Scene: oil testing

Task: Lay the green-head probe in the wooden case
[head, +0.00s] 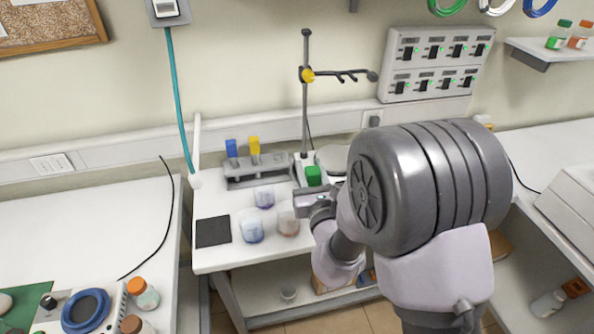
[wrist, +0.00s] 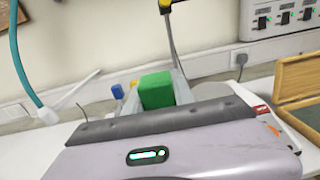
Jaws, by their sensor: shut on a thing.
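The green-head probe shows as a green block (head: 313,175) in the head view, just beyond my gripper (head: 314,190). In the wrist view the green head (wrist: 157,91) sits between my grey fingers, which are shut on it. The lower part of the probe is hidden. The wooden case (wrist: 296,82) shows at the right edge of the wrist view, partly cut off, to the right of my gripper and apart from it. My arm hides most of that area in the head view.
A grey rack (head: 262,178) holds a blue-head probe (head: 232,148) and a yellow-head probe (head: 254,146). Beakers (head: 251,230) stand close in front, near a black pad (head: 213,231). A stand (head: 305,95) with a side arm rises behind. A socket panel (head: 437,65) is on the wall.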

